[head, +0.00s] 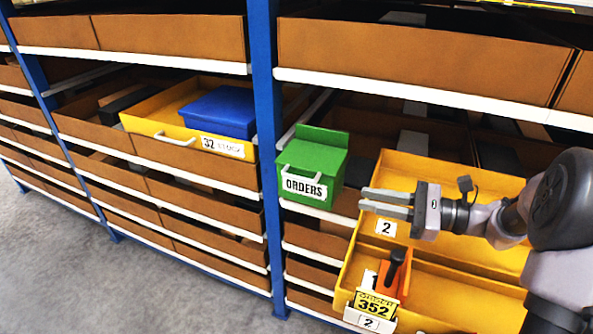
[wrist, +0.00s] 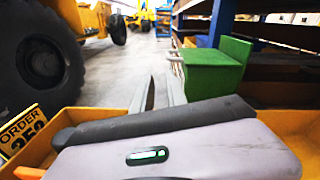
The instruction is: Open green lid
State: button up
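The green box (head: 312,170) sits on a shelf beside the blue post. Its front has a white ORDERS label (head: 303,188) and a pale handle (head: 286,170). Its green lid (head: 316,153) lies across the top and looks closed, with a green panel upright behind it.
Yellow bins (head: 455,175) lie under and behind my arm; one holds an orange and black tool (head: 393,272) and a 352 tag (head: 375,304). A yellow drawer (head: 150,122) with a blue box (head: 222,110) is left of the blue post (head: 265,130).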

aim_at(300, 177)
jog(key=shift+m+t, duration=0.4)
jog(key=b+x, duration=0.1)
jog(key=x, duration=0.4)
jog(key=b+x, duration=0.1)
jog(key=x, duration=0.5)
jog(key=w+b+x, duration=0.1)
jog(key=b+x, duration=0.1)
jog(key=x, duration=0.4)
jog(key=shift+w+d, duration=0.1)
jog(key=shift+d, duration=0.1)
grip_shut()
